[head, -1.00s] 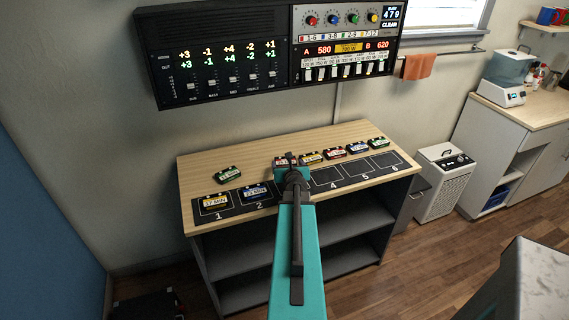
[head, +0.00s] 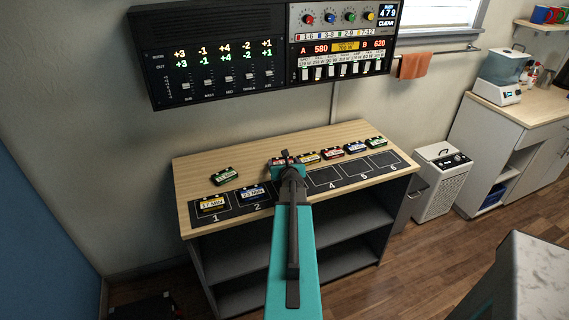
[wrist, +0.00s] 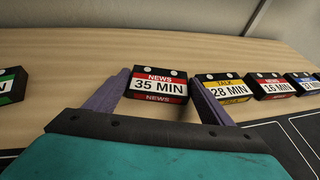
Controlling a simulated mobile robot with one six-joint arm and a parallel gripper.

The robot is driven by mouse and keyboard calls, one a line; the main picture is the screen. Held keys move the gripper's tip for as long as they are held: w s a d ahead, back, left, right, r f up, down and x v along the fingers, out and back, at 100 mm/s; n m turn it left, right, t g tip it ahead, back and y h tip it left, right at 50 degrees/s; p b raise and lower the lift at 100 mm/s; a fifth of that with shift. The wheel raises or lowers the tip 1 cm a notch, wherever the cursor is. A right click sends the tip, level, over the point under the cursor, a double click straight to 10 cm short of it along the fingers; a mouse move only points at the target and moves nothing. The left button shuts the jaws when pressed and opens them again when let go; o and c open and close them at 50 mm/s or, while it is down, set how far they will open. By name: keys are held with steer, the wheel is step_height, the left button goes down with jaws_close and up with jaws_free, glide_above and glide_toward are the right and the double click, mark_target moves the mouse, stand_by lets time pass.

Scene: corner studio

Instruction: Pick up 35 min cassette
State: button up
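The 35 MIN cassette (wrist: 158,85), black with a red NEWS label, lies on the wooden tabletop, its label facing me in the wrist view. In the head view it is mostly hidden behind my gripper (head: 285,155). My gripper also shows in the wrist view (wrist: 160,80), its two purple fingers apart. The cassette sits between the fingertips, with a thin gap on the left; on the right the fingertip is very close to it, and I cannot tell whether they touch.
A yellow 28 MIN cassette (wrist: 231,88) lies close to the right finger, with a red 16 MIN cassette (wrist: 271,86) and others beyond. A green cassette (head: 225,176) lies to the left. Slots 1 and 2 hold cassettes (head: 212,204) (head: 254,193). The wall console (head: 262,52) hangs above.

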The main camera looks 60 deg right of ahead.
steer(key=c, duration=0.6)
steer(key=shift+r+p, duration=1.5)
steer(key=shift+r, duration=3.5)
